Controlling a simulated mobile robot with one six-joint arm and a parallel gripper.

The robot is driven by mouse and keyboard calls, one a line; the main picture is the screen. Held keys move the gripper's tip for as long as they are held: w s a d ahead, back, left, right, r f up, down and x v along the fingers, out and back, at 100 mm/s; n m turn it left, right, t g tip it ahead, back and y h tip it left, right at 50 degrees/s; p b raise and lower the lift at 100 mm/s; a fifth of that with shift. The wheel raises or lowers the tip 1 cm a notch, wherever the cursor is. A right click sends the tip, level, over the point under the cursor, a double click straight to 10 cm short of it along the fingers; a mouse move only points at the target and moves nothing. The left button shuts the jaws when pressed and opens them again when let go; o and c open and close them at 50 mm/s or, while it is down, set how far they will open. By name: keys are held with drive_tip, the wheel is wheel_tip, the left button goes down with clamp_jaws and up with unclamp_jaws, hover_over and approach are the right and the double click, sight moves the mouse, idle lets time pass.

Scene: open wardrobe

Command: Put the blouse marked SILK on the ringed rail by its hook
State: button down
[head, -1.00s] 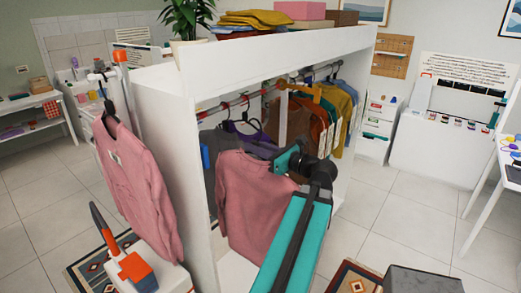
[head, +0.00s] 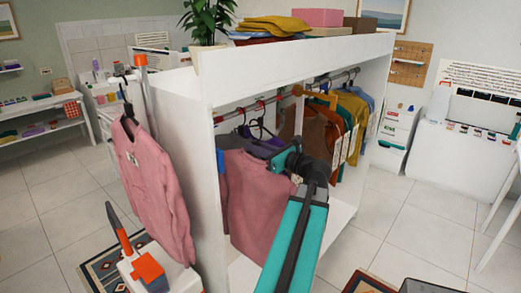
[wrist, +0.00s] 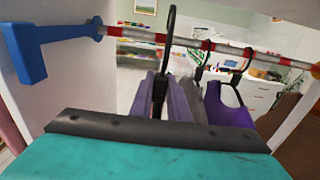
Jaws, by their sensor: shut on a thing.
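A pink blouse (head: 262,200) hangs below my gripper inside the wardrobe's near bay. No SILK mark is readable on it. My gripper (wrist: 165,98) is shut on the dark hanger neck. The hanger's black hook (wrist: 170,40) stands upright in the wrist view, its top above the ringed rail (wrist: 190,44). I cannot tell whether the hook touches the rail. The blouse's cloth is hidden in the wrist view. In the head view the red-ringed rail (head: 240,109) is partly visible above the blouse, and my arm hides part of the blouse.
A purple garment (wrist: 232,108) hangs on the rail to the right of the held hook. A blue bracket (wrist: 28,55) is at the rail's left end. Another pink blouse (head: 155,185) hangs outside the wardrobe's white side panel (head: 190,160). Several coloured garments (head: 345,120) hang farther right.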

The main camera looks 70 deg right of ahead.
drive_tip(key=shift+x, duration=6.1)
drive_tip(key=shift+w+d, duration=0.1)
drive_tip(key=shift+w, duration=0.05)
drive_tip(key=x, duration=0.7)
drive_tip(key=shift+w+r, duration=0.1)
drive_tip(key=shift+f+b, duration=0.8)
drive_tip(key=shift+f, duration=0.6)
drive_tip(key=shift+f, duration=0.6)
drive_tip(key=c, duration=1.6)
unclamp_jaws()
